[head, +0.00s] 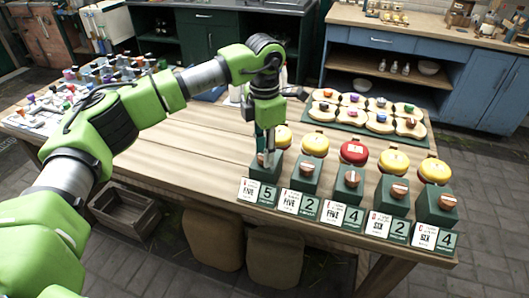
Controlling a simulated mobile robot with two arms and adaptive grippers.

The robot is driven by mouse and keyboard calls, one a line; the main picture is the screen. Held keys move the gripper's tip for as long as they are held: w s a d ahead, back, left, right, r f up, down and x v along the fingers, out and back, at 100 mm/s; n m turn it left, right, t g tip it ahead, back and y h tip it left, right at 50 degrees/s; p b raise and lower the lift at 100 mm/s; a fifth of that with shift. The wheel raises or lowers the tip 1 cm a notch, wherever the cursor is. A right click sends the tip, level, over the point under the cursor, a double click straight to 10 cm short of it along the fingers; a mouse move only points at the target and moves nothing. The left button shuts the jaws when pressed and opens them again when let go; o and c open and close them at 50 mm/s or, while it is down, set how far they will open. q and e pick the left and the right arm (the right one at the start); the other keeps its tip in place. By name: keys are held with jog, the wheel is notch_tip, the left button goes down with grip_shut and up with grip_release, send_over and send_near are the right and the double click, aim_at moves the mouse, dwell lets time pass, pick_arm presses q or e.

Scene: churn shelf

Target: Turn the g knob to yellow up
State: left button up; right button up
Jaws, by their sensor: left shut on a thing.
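Five green stands stand in a row along the table's front right, each with a copper-coloured knob on its sloped face and a number card. Their round tops are yellow, except for one red top (353,152) in the middle. The letters on the cards are too small to read, so I cannot tell which is g. My left gripper (264,149) points down at the leftmost stand (260,172) and is shut on its knob (263,160), which is mostly hidden by the fingers. The other knobs (307,168), (352,178), (399,190) and (448,201) are free. My right gripper is not in view.
A green tray (345,128) with several bread-like pieces topped by coloured knobs lies behind the stands. A white board (60,112) with many small coloured pieces is at the far left. The table's middle left is bare. A wooden crate (125,212) stands below.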

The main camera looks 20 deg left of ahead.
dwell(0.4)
pick_arm(q)
jog(key=o, duration=1.1)
jog(key=shift+r, duration=0.1)
notch_tip(320, 180, up, 12)
jog(key=shift+f, duration=0.1)
